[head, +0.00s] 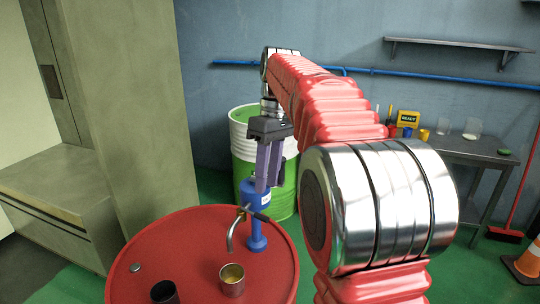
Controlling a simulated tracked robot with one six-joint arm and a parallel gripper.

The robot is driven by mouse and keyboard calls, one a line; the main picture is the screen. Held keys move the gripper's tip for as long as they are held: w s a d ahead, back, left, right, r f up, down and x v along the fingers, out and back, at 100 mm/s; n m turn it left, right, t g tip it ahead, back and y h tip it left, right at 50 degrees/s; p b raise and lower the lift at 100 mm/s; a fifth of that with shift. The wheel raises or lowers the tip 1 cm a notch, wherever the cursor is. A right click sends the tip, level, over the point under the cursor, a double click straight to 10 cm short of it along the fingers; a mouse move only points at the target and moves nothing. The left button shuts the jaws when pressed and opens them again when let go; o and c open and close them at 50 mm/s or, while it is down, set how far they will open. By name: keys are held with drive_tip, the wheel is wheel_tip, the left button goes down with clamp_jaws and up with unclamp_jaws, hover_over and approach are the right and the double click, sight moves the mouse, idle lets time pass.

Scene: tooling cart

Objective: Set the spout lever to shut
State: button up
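A blue pump or dispenser (256,232) stands upright on the red drum top (200,222). A curved metal spout (230,238) comes off its left side and bends down. A short dark bar (262,217), which looks like the spout lever, slants down to the right across the front of the blue body, beside a small brass-coloured fitting (240,211). My gripper (267,188) points down, with its long purple-grey fingers over or in front of the upper blue body. The fingers appear close together; whether they touch the pump or are parted is unclear.
A metal cup (232,280) stands below and near the spout, with a dark cup (164,292) to its left. A green and white drum (243,125) stands behind. A grey table (460,150) is at the right. A beige pillar (140,110) rises left of the red drum.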

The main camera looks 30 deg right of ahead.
drive_tip(key=shift+w+d+r, duration=0.1)
drive_tip(key=shift+d+r, duration=0.05)
drive_tip(key=shift+r, duration=0.75)
drive_tip(key=shift+w+d+r, duration=0.1)
drive_tip(key=shift+d+r, duration=0.05)
drive_tip(key=shift+r, duration=0.75)
drive_tip(key=shift+w+d+r, duration=0.1)
drive_tip(key=shift+d+r, duration=0.05)
drive_tip(key=shift+r, duration=0.75)
drive_tip(key=shift+c, duration=0.4)
